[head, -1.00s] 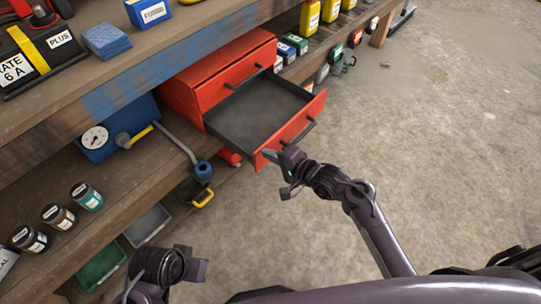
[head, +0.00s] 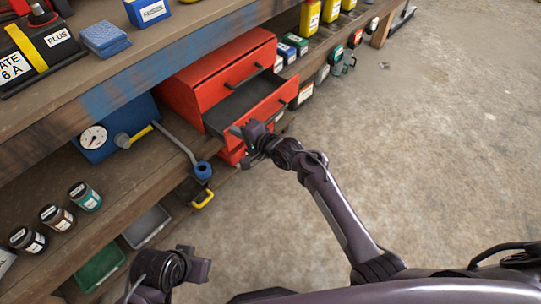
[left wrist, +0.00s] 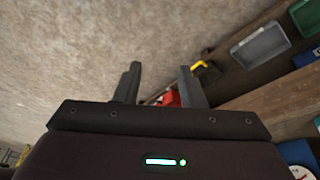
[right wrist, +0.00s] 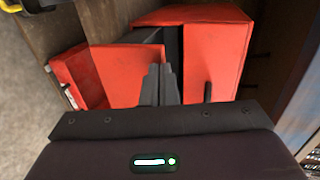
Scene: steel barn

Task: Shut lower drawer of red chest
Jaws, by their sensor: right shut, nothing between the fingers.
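The red chest (head: 190,98) stands on the lower shelf. Its lower drawer (head: 270,115) is partly pulled out, with its dark inside showing; the drawer above it looks shut. The chest also shows in the right wrist view (right wrist: 218,60). My right gripper (head: 240,129) is shut and empty at the near-left end of the drawer front, seeming to touch it; exact contact cannot be told. In the right wrist view, its fingers (right wrist: 160,85) point at the red fronts. My left gripper (head: 200,262) is low at the left, away from the chest; its fingers stand apart in the left wrist view (left wrist: 158,85).
A blue box with a dial (head: 100,138) and a yellow-handled tool (head: 140,133) lie left of the chest. Several small boxes and bottles (head: 295,43) stand to its right. Grey and green bins (head: 145,226) sit below. The concrete floor (head: 430,130) is clear.

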